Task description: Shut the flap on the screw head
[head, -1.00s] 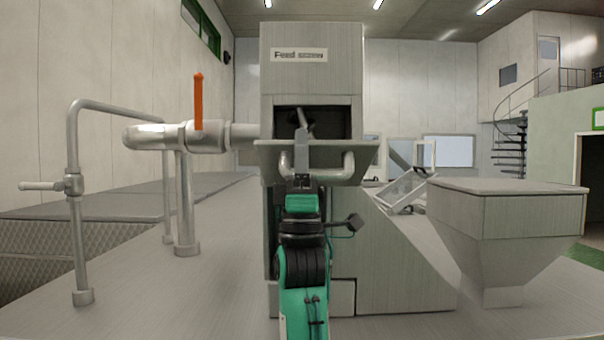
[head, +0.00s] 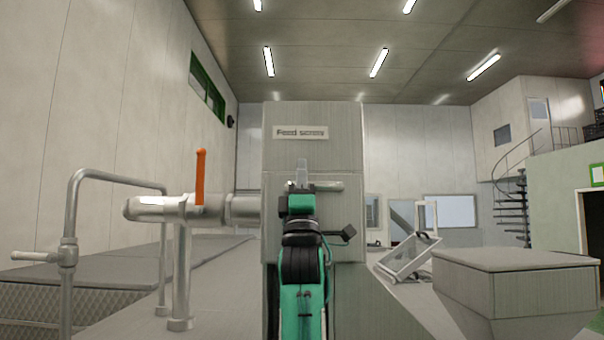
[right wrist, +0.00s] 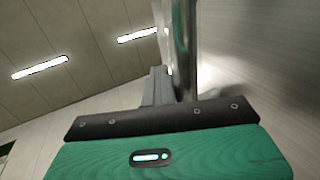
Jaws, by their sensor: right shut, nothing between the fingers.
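The grey screw head (head: 345,145), labelled "Feed screw", stands in the middle of the head view. Its flap (head: 350,225) is upright against the front and covers the opening; it looks flush, though my arm hides much of it. The flap's metal bar handle (head: 328,186) runs across near its top. My right gripper (head: 301,170) is shut and empty in front of the flap, at the handle's left part. In the right wrist view the fingers (right wrist: 158,86) are beside the shiny handle (right wrist: 178,45); I cannot tell if they touch. My left gripper is out of view.
A pipe with an orange-handled valve (head: 200,178) stands left of the screw head. A bent rail pipe (head: 72,215) is further left. A grey hopper (head: 515,285) stands at the right, with a tilted framed panel (head: 408,258) behind it.

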